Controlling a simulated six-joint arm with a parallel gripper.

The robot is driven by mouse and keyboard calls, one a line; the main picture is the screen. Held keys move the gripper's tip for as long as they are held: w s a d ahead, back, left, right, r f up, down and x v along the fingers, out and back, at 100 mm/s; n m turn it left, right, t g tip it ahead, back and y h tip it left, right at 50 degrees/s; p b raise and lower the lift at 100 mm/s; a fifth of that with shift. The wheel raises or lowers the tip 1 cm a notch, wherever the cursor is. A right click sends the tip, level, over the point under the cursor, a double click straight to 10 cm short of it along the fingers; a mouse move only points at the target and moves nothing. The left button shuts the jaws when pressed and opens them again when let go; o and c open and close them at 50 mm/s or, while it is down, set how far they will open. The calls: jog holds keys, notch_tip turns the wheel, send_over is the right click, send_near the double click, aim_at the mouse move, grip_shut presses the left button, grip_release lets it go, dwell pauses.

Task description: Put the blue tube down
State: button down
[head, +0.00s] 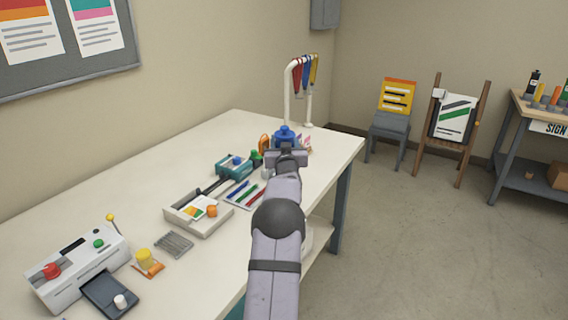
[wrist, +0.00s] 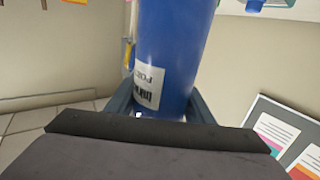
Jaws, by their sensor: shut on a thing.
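The blue tube (wrist: 178,50) fills the middle of the wrist view, with a white printed label on its side. My gripper (wrist: 160,108) is shut on it, with a dark finger on either side. In the head view the top of the blue tube (head: 285,133) shows above my gripper (head: 286,154), over the far part of the white table (head: 150,177). My arm hides the lower part of the tube, so I cannot tell whether it touches the table.
A rack (head: 291,92) with hanging coloured straps stands at the table's far end. A green-topped item (head: 256,157), a teal device (head: 234,166), coloured pens (head: 239,190) and a shallow tray (head: 183,213) lie left of my arm. A laminator (head: 75,266) stands at the near left.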

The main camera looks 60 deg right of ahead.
jog(key=shift+f, duration=0.95)
jog(key=shift+f+p, duration=0.55)
jog(key=shift+f, duration=1.35)
jog(key=c, duration=0.9)
grip_release()
jog(key=shift+f, duration=0.1)
jog(key=shift+b+v, duration=1.5)
jog(key=shift+v, duration=4.55)
